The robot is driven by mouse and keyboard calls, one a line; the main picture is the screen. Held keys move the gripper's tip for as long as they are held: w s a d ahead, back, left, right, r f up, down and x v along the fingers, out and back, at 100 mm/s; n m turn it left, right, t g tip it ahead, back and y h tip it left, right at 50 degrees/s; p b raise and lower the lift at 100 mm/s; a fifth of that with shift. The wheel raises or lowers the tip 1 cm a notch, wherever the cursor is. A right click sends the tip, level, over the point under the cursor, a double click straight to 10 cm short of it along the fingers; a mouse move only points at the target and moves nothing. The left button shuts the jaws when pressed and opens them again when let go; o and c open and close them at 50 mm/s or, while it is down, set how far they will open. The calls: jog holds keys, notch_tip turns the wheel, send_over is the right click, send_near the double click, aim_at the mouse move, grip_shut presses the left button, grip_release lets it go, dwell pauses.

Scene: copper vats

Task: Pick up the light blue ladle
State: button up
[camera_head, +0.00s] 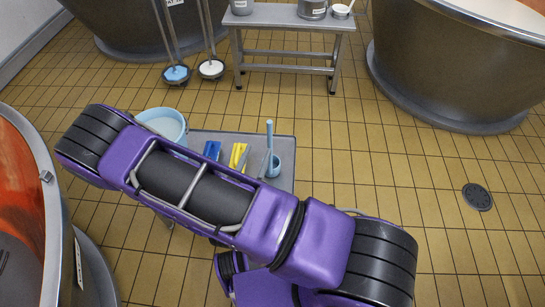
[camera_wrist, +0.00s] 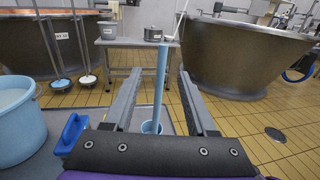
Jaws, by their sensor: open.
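The light blue ladle (camera_head: 269,140) stands upright at the right side of a low grey table (camera_head: 284,127), its round bowl at the bottom. In the wrist view its long handle (camera_wrist: 162,70) rises through the middle of the picture, and its bowl (camera_wrist: 148,127) shows low between the fingers. My gripper (camera_wrist: 158,82) is open, one grey finger on each side of the handle in that view. I see no contact between fingers and handle; the exact depth is hard to tell. In the head view my arm hides most of the gripper.
A light blue bucket (camera_head: 165,122) stands left of the ladle. A blue-handled tool (camera_head: 212,150) and a yellow tool (camera_head: 238,156) lie between them. A bench (camera_head: 290,17) with pots stands behind, large vats (camera_head: 455,65) around. Tiled floor is clear to the right, with a drain (camera_head: 477,196).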

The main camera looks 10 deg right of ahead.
aim_at(268, 127)
jog(key=x, duration=0.8)
jog(key=shift+w+d, duration=0.15)
jog(key=x, duration=0.6)
jog(key=shift+d, duration=0.2)
jog(key=shift+r, duration=0.1)
jog(key=shift+c, duration=0.4)
grip_shut()
